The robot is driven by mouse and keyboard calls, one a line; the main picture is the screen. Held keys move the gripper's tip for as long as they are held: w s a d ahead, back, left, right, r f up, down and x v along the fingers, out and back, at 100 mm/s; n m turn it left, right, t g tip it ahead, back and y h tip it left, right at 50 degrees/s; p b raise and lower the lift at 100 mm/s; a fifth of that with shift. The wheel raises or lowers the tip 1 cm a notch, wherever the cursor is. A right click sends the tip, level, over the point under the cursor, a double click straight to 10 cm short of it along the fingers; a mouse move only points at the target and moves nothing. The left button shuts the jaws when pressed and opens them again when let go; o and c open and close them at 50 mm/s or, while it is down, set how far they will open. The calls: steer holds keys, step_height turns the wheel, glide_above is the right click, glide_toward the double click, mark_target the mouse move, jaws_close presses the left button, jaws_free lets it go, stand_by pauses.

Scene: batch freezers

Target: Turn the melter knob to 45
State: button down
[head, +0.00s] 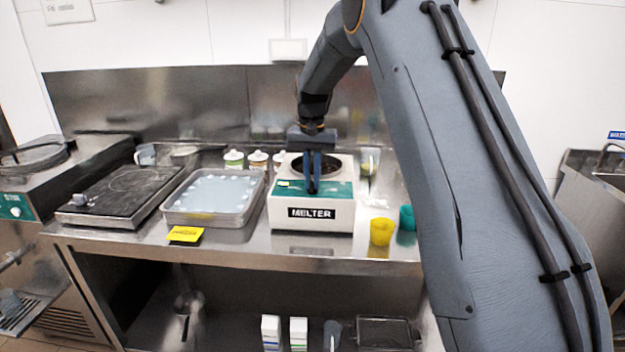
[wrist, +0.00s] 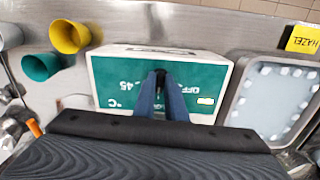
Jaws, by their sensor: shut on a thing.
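The melter (head: 311,215) is a white box with a green control panel and a black MELTER label, standing on the steel counter. In the wrist view its green panel (wrist: 122,76) shows the markings "45", "OFF" and "°C". My gripper (head: 313,190) reaches down to the middle of this panel. Its fingers (wrist: 160,80) are shut on the dark knob, which shows only as a small dark piece between the fingertips. The fingers hide most of the knob, so I cannot tell where it points.
A steel tray (head: 206,221) with a pale slab and a hot plate (head: 95,213) stand left of the melter. A yellow cup (head: 382,231) and a teal cup (head: 407,218) stand to its right. A yellow HAZEL card (head: 186,234) lies at the front edge.

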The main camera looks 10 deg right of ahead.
mark_target(311, 182)
steer(key=m, duration=0.6)
steer(key=shift+w+r, duration=0.1)
steer(key=shift+w, duration=0.05)
steer(key=m, duration=0.6)
steer(key=shift+w+a+m, duration=0.1)
steer(key=shift+m, duration=0.3)
steer(key=c, duration=1.8)
jaws_free()
steer(key=shift+r+b, duration=1.35)
steer(key=shift+r, duration=2.55)
